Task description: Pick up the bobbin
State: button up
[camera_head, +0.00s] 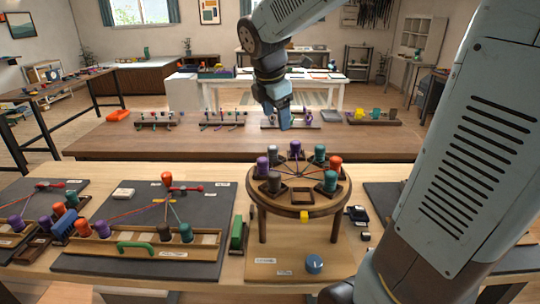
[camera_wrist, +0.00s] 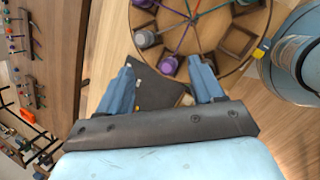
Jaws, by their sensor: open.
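A purple bobbin (camera_wrist: 168,65) at the stand's edge shows between the fingertips, with a grey-topped bobbin (camera_wrist: 145,39) beyond. Nothing is held. Which bobbin is meant cannot be told.
A dark board (camera_head: 110,262) with more bobbins and cords lies at left. A blue round piece (camera_head: 314,263) sits on the front table. Empty square frames sit on the stand.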

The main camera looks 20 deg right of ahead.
jog(key=w+a+f+n, duration=0.1)
jog(key=w+f+n, duration=0.1)
jog(key=w+n, duration=0.3)
jog(key=n, duration=0.1)
send_near(272, 147)
jog(key=shift+g+h, duration=0.3)
jog(key=x, duration=0.2)
jog(key=w+x, duration=0.1)
jog(key=x, duration=0.2)
jog(key=shift+w+a+r, duration=0.1)
jog(key=shift+a, duration=0.05)
jog(key=shift+s+x, duration=0.15)
jog(key=shift+x, duration=1.25)
jog(key=shift+s+x, duration=0.15)
jog(key=shift+x, duration=1.2)
jog(key=c, duration=1.1)
jog(key=shift+c, duration=0.2)
